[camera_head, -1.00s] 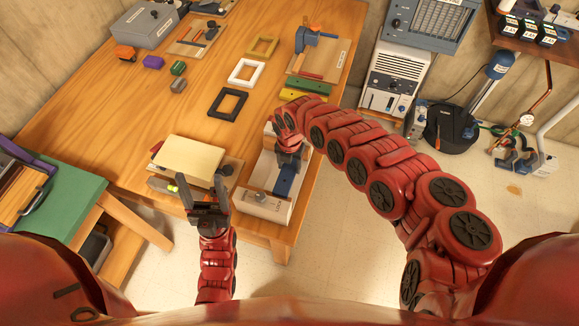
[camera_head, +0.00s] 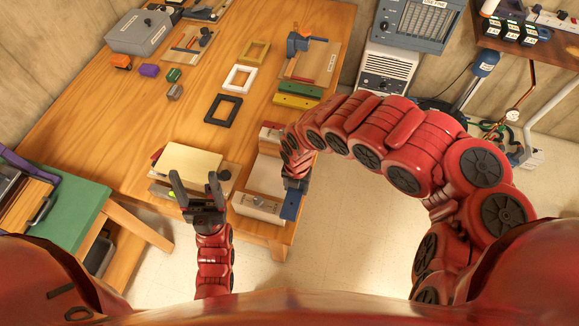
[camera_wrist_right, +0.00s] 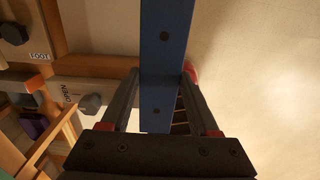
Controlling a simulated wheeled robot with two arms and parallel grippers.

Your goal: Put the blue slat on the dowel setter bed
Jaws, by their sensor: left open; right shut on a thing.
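The blue slat (camera_head: 291,206) is in my right gripper (camera_head: 297,178), just off the table's right edge. In the right wrist view the slat (camera_wrist_right: 166,50) runs between the fingers of the right gripper (camera_wrist_right: 157,85), with dark holes along its face. My left gripper (camera_head: 196,180) is open and empty, in front of a pale yellow block (camera_head: 190,160). A board with a blue and orange fixture (camera_head: 300,42) stands at the table's far right. Its label is unreadable, and I cannot tell which thing is the dowel setter bed.
A pale fixture (camera_head: 257,207) with end blocks lies at the near right table edge, close to the slat. Green (camera_head: 299,88) and yellow (camera_head: 297,101) slats lie farther back. Black (camera_head: 223,109), white and tan frames lie mid-table. The table's left-middle is clear.

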